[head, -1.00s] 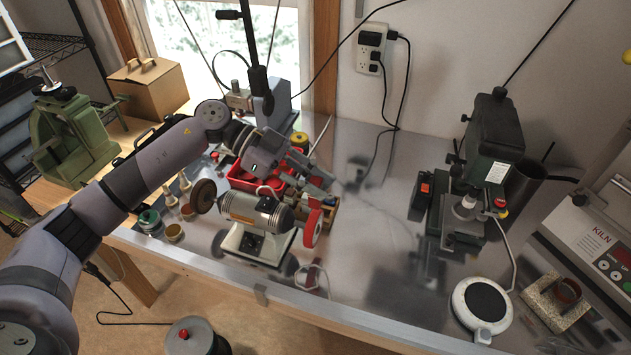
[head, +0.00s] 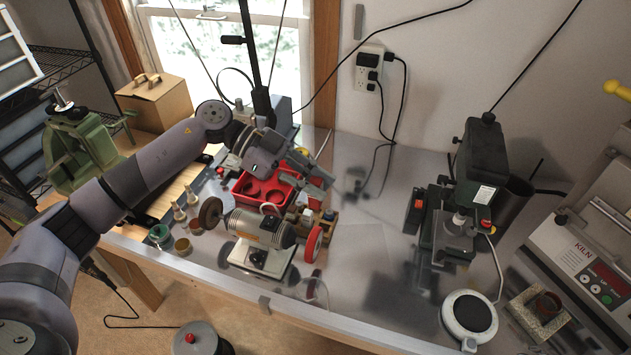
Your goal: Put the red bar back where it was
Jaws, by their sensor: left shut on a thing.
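My left gripper (head: 318,178) hangs over the metal bench, just behind and above the bench grinder. It is shut, with its fingers pointing right. The piece between its fingers is small and mostly hidden; I take it to be the red bar, but its colour and ends cannot be made out. The red tray (head: 243,198) with round holes sits on the bench behind the grinder, partly covered by my left gripper. Which spot the bar came from does not show. My right gripper is not in view.
The bench grinder (head: 262,230) stands in front of the tray. Small bottles and jars (head: 182,245) stand to its left. A drill press (head: 483,165), a white round scale (head: 470,315) and a kiln (head: 590,255) are at right. The middle bench (head: 365,245) is clear.

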